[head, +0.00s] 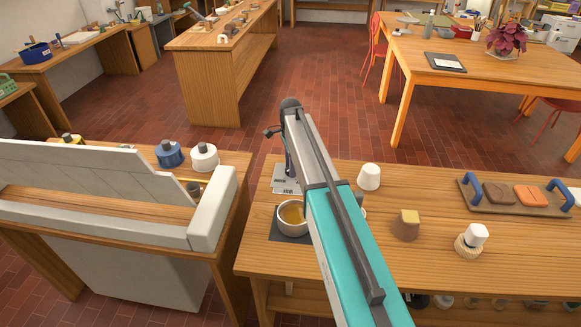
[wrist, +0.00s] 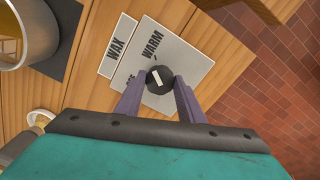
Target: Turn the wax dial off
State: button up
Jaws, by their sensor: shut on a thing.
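The wax dial (wrist: 160,79) is a round black knob with a white mark, on a pale plate (wrist: 184,62). The word WARM is printed on the plate, and a smaller label (wrist: 117,45) beside it reads WAX. Another word by the knob is partly covered. My gripper (wrist: 160,84) has its two purple-grey fingers closed on the knob's sides. In the head view the plate (head: 284,186) shows below my gripper, and the dial is hard to make out.
A pot of amber wax (head: 291,215) stands on a dark mat close to the dial. Brick floor lies beyond.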

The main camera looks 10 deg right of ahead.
jog(key=n, duration=0.4)
jog(key=shift+w+b, duration=0.1)
jog(key=shift+b, duration=0.2)
jog(key=n, duration=0.4)
jog(key=shift+r, duration=0.1)
jog(key=n, duration=0.4)
jog(key=shift+b, duration=0.3)
jog(key=n, duration=0.3)
jog(key=shift+n, duration=0.4)
jog(key=o, duration=0.8)
jog(key=shift+o, duration=1.2)
